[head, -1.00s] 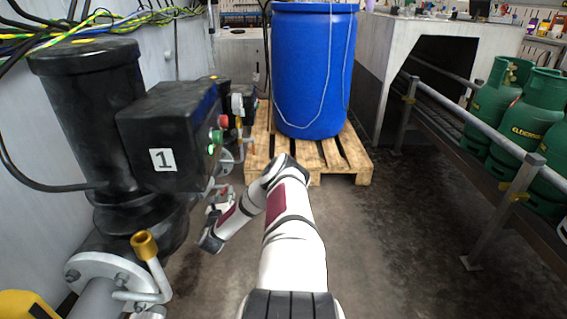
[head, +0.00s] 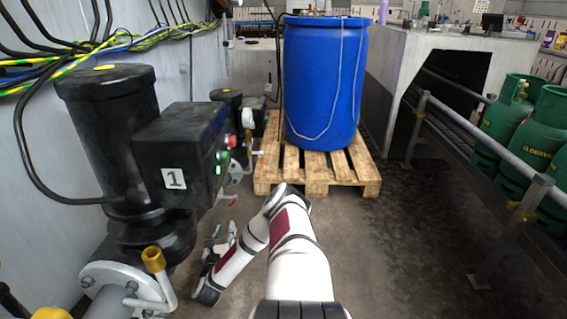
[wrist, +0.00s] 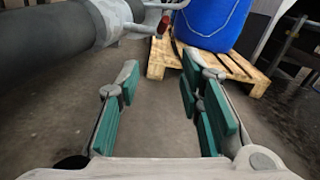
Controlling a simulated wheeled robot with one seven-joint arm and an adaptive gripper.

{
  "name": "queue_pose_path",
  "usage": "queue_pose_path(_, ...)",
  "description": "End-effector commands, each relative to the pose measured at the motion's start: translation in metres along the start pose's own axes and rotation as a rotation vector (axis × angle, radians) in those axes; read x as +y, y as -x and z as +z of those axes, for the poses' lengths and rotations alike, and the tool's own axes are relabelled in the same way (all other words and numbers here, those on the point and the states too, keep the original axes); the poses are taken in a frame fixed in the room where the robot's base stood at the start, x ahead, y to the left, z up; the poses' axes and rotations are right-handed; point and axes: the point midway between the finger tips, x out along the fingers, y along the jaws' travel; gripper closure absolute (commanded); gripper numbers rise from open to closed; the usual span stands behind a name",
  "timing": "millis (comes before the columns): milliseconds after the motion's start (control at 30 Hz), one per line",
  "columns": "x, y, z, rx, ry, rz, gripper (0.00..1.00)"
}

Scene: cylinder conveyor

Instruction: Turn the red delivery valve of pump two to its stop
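Pump two (head: 228,97) is a black machine behind pump one (head: 176,178), largely hidden by it. My gripper (head: 223,232) is low in the aisle, right of pump one, short of pump two. In the wrist view my gripper (wrist: 160,82) is open, with its green-padded fingers apart and only floor between them.
A blue drum (head: 325,85) stands on a wooden pallet (head: 318,187) ahead. A grey pipe (wrist: 55,40) fills the wrist view's upper left. A railing (head: 480,145) with green gas bottles (head: 535,140) is on the right. Aisle floor is clear.

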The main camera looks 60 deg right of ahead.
Motion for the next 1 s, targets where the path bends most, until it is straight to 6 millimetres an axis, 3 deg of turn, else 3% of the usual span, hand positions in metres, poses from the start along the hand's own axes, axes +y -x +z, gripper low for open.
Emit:
queue_pose_path(33, 0.0, 0.006, 0.003, 0.003, 0.008, 0.006, 0.66)
queue_pose_path(467, -0.027, -0.028, 0.018, 0.162, 0.387, 0.201, 0.66)
queue_pose_path(1000, -0.112, -0.056, 0.048, 0.387, 0.787, 0.352, 0.66)
